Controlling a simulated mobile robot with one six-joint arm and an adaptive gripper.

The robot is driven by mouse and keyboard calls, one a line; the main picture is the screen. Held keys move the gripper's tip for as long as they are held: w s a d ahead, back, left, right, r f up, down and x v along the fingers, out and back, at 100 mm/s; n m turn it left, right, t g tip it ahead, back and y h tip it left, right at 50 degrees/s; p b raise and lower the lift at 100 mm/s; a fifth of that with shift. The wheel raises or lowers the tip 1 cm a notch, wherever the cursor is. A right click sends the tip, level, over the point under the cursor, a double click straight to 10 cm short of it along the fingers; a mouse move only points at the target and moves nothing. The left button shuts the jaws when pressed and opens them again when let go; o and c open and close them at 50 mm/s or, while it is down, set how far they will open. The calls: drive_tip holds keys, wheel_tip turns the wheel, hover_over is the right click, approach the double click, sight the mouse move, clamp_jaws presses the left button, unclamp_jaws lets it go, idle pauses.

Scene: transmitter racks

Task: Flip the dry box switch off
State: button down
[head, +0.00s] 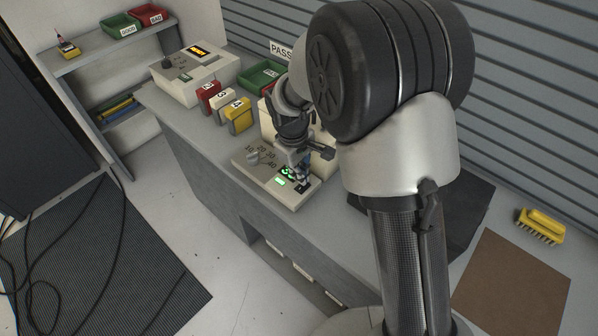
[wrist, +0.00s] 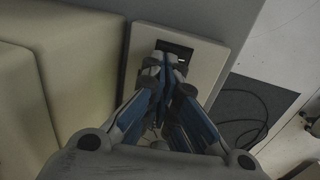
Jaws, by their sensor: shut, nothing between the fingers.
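A cream control panel (head: 262,183) with a knob, numbers around it and lit green marks lies on the bench, in front of a cream box (head: 268,124) partly hidden by my arm. A small black switch (head: 303,188) sits at the panel's right end. My gripper (head: 301,180) is shut and empty, pointing down at the switch. In the wrist view the fingertips (wrist: 167,62) are just at the near edge of the black switch (wrist: 178,47) and cover part of it. I cannot tell whether they touch it, or which way the switch is set.
Red, white and yellow numbered blocks (head: 222,101) and a cream instrument with an amber display (head: 196,75) stand farther left on the bench. A green bin (head: 262,75) is behind. A yellow brush (head: 540,226) and a brown mat (head: 512,285) lie at right. Cables lie on the floor mat (head: 100,265).

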drive_tip(key=shift+d+f, duration=0.1)
drive_tip(key=shift+f, duration=0.25)
drive_tip(key=shift+s+a+r, duration=0.1)
drive_tip(key=shift+s+a, duration=0.4)
drive_tip(key=shift+a, duration=0.1)
wheel_tip(320, 180, up, 14)
drive_tip(key=s+a+p, duration=0.1)
drive_tip(key=p, duration=0.5)
drive_tip(key=shift+p, duration=0.4)
drive_tip(key=shift+s, duration=0.1)
